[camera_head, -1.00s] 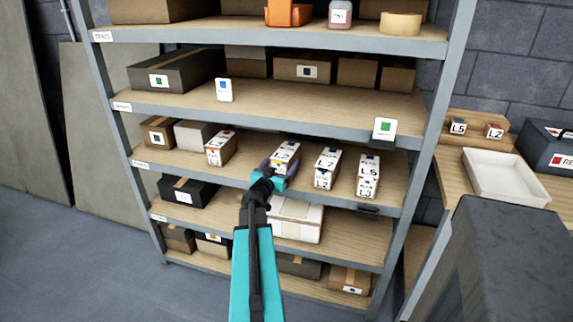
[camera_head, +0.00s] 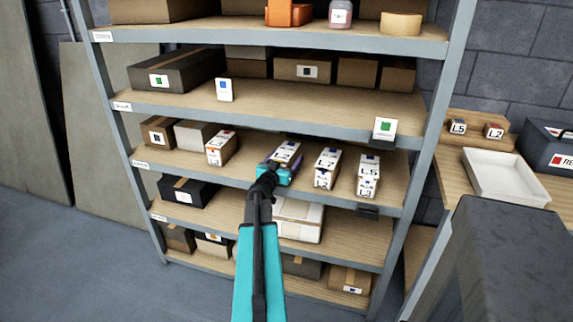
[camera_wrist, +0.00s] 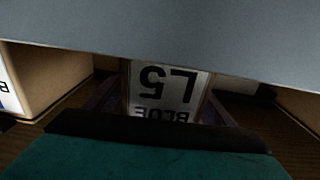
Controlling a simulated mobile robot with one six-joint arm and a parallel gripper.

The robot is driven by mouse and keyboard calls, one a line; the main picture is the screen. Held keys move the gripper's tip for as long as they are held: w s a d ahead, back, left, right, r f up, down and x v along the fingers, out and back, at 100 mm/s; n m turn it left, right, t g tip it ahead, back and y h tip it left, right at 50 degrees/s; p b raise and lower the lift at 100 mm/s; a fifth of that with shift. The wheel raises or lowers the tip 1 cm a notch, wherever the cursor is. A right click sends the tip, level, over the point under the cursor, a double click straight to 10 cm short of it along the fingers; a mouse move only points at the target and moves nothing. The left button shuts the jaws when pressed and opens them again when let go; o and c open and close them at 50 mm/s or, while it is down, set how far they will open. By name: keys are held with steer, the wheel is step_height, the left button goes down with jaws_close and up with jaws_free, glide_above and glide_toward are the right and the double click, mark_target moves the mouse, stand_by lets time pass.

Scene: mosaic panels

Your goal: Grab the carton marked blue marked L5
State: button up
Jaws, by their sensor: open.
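A white carton (camera_head: 288,150) stands on the middle shelf, its lower part hidden by my gripper (camera_head: 274,174) in the head view. In the wrist view the carton (camera_wrist: 165,88) shows upside-down "L5" and "BLUE" print, and its top is cut off by a grey band. My gripper is open, with its dark purple fingers on either side of the carton. I cannot tell whether they touch it.
An L7 carton (camera_head: 326,168) stands close on the right, and a red-marked carton (camera_head: 221,148) on the left. The shelf board above (camera_head: 290,112) overhangs this row. Small L5 (camera_head: 458,127) and L2 (camera_head: 494,131) boxes and a white tray (camera_head: 506,180) are on the right-hand table.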

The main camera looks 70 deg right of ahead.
steer(key=shift+c, duration=0.3)
steer(key=c, duration=1.6)
steer(key=shift+r, duration=0.2)
